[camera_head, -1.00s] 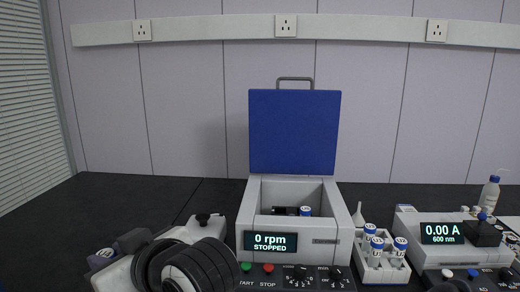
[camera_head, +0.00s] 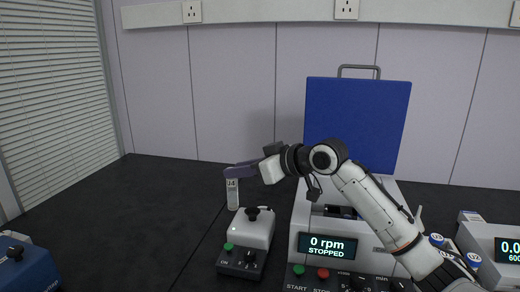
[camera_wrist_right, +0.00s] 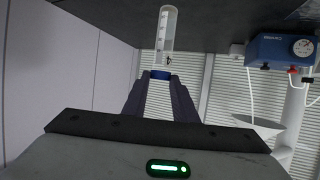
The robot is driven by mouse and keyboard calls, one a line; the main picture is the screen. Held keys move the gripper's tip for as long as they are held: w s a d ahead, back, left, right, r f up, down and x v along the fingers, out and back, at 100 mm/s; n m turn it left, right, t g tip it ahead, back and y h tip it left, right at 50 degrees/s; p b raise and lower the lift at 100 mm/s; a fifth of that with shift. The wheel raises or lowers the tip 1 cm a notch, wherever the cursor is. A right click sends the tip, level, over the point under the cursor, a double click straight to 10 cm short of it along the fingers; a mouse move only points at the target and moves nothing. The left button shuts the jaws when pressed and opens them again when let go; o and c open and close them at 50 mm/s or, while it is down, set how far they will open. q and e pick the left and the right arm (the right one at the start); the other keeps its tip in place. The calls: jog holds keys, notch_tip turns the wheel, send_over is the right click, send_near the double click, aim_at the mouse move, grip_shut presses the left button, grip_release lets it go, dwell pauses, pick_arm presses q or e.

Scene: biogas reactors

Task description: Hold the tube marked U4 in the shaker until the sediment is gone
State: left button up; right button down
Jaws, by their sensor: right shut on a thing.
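The tube marked U4 (camera_head: 232,193) hangs upright from my right gripper (camera_head: 238,171), its label facing the head camera. In the right wrist view the tube (camera_wrist_right: 167,35) is pale and see-through, with its blue cap between the fingers of the right gripper (camera_wrist_right: 161,82). I cannot make out sediment in it. The shaker (camera_head: 251,229) is a small white box with a black cup on top and a green button on its dark front. The tube is left of the cup and apart from it. My left gripper is not in view.
The centrifuge (camera_head: 311,236) stands right of the shaker with its blue lid (camera_head: 356,122) raised, reading 0 rpm, STOPPED. My right arm crosses in front of it. A blue device (camera_head: 25,262) is at the lower left. The black bench (camera_head: 150,205) between is clear.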

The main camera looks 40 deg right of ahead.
jog(key=d+r, duration=0.4)
jog(key=d, duration=0.2)
notch_tip(320, 180, down, 8)
jog(key=b, duration=0.6)
jog(key=shift+m+h, duration=0.3)
jog(key=shift+w+r, duration=0.1)
dwell(1.1)
dwell(1.0)
